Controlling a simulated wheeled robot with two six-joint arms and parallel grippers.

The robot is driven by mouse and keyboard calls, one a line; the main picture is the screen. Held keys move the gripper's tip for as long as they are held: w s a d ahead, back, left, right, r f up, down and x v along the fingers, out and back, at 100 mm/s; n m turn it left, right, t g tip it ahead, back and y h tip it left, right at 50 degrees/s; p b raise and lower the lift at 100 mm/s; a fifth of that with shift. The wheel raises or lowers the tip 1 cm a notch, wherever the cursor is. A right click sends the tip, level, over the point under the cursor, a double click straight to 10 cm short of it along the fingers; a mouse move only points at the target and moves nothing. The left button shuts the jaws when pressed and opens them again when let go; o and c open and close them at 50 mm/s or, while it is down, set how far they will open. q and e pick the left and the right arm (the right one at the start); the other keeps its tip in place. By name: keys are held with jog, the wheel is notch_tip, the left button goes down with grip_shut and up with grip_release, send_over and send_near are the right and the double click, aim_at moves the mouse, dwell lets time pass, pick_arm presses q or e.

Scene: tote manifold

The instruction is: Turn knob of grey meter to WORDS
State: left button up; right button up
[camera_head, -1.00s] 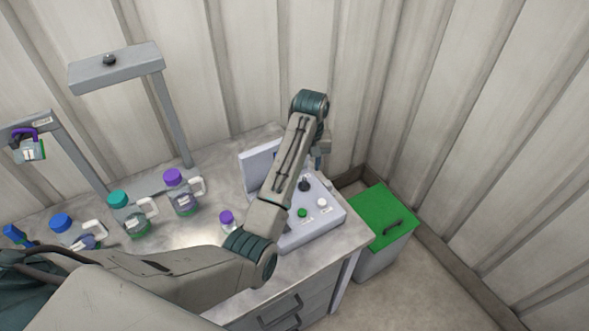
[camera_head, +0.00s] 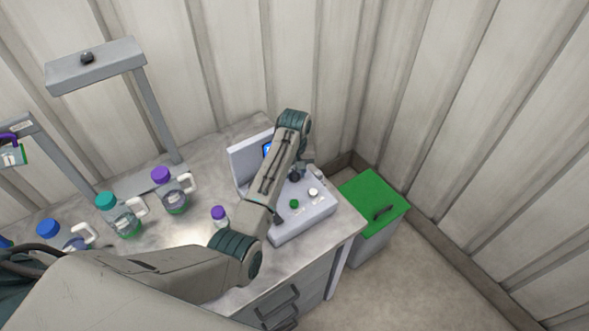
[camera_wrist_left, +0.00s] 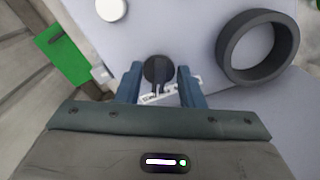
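The grey meter (camera_head: 310,212) stands on the table, a pale box with a raised panel and a partly hidden blue screen (camera_head: 267,151). Its dark round knob (camera_wrist_left: 156,68) shows in the left wrist view, above a white label (camera_wrist_left: 160,96) whose words I cannot read. My left gripper (camera_wrist_left: 159,75) is open, with one blue finger on each side of the knob and a gap to each. In the head view the gripper (camera_head: 302,169) is low over the meter's far right part, mostly hidden by my arm. My right gripper is not in view.
The meter has a green button (camera_head: 294,203) and a white button (camera_head: 313,192). A dark ring (camera_wrist_left: 257,46) stands out right of the knob in the wrist view. Bottles, including a purple-capped one (camera_head: 172,190), stand to the left. A green-lidded bin (camera_head: 372,200) is at right.

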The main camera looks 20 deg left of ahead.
pick_arm(q)
jog(key=shift+f, duration=0.25)
grip_shut()
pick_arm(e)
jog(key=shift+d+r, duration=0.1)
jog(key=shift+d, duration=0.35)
pick_arm(q)
jog(key=n, duration=0.4)
jog(key=shift+w+d, duration=0.15)
jog(key=shift+d, duration=0.05)
jog(key=n, duration=0.3)
jog(key=shift+w+d+n, duration=0.1)
jog(key=shift+n, duration=0.2)
jog(key=n, duration=0.4)
jog(key=shift+w, duration=0.2)
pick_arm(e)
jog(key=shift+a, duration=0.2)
pick_arm(q)
jog(key=shift+n, duration=0.3)
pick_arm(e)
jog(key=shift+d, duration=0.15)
